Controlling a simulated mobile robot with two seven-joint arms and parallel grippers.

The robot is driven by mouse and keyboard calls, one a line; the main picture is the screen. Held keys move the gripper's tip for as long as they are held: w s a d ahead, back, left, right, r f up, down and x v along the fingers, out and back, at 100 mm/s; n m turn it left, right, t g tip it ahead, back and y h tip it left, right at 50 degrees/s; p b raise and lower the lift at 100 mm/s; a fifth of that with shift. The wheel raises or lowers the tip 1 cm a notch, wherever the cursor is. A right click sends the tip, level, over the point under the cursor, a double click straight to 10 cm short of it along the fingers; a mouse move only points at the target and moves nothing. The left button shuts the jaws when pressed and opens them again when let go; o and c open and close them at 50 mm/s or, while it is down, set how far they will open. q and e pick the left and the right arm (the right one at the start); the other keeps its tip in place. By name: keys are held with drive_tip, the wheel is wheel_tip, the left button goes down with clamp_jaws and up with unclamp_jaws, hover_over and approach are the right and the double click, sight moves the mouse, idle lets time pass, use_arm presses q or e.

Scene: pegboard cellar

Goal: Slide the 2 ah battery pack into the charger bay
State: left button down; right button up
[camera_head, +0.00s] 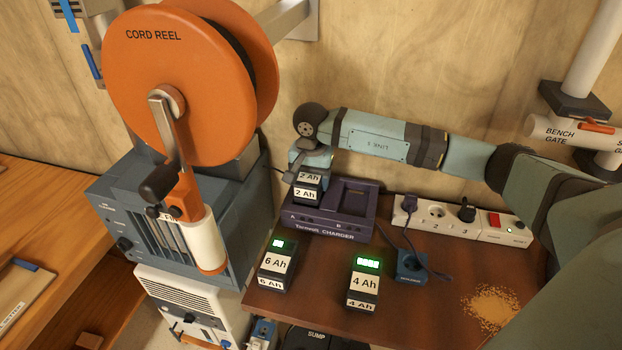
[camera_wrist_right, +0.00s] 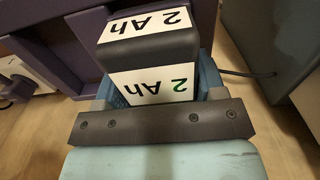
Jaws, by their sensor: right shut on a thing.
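The 2 Ah battery pack (camera_head: 307,193) is a dark block with white labels. It is at the left bay, marked A, of the purple charger (camera_head: 335,228). I cannot tell whether it is seated in the bay or just above it. The charger's right bay, B, is empty. My right gripper (camera_head: 309,172) is shut on the pack from behind. In the right wrist view the pack (camera_wrist_right: 150,65) sits between my fingers (camera_wrist_right: 160,92), with part of the charger (camera_wrist_right: 75,50) beside it. My left gripper is not in view.
A 6 Ah pack (camera_head: 277,264) and a 4 Ah pack (camera_head: 363,285) stand in front of the charger. A blue plug box (camera_head: 411,266) and a power strip (camera_head: 465,222) lie to the right. A cord reel (camera_head: 180,85) rises at left. Sawdust (camera_head: 491,306) lies near the front right.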

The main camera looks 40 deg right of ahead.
drive_tip(key=shift+f, duration=0.1)
idle(0.6)
drive_tip(key=o, duration=1)
drive_tip(key=shift+f, duration=0.1)
drive_tip(key=shift+o, duration=0.4)
drive_tip(key=shift+r+p, duration=0.95)
drive_tip(key=shift+r, duration=2.1)
